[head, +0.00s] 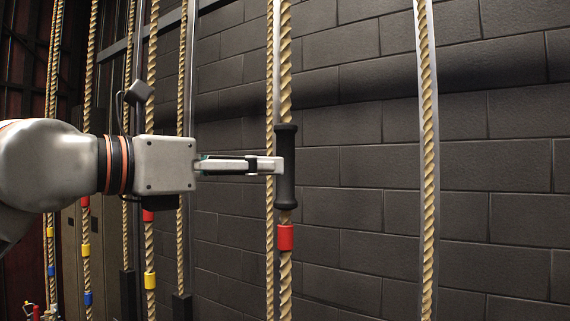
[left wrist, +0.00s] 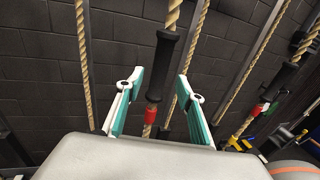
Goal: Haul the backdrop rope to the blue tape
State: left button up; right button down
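A thick tan rope (head: 286,90) hangs upright near the middle of the head view, with a black grip sleeve (head: 287,150) around it and red tape (head: 286,237) just below the sleeve. My left gripper (head: 272,165) reaches in from the left at the sleeve's height, its fingertip overlapping the sleeve's left edge. In the left wrist view my left gripper (left wrist: 160,85) has its fingers spread, with the sleeve (left wrist: 162,65) between them and gaps showing. No blue tape shows on this rope. My right gripper is out of view.
Other ropes at left carry red, yellow and blue tape, including blue tape (head: 87,298) on one. A separate rope (head: 428,150) hangs at right along a grey rail. A dark block wall (head: 360,170) stands close behind.

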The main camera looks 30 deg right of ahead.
aim_at(285, 167)
pick_arm(q)
jog(key=p+x, duration=0.1)
jog(key=x, duration=0.4)
jog(key=shift+d, duration=0.2)
jog(key=shift+w+d+p, duration=0.15)
jog(key=shift+d+p, duration=0.25)
jog(key=shift+d, duration=0.25)
jog(key=shift+f, duration=0.1)
grip_shut()
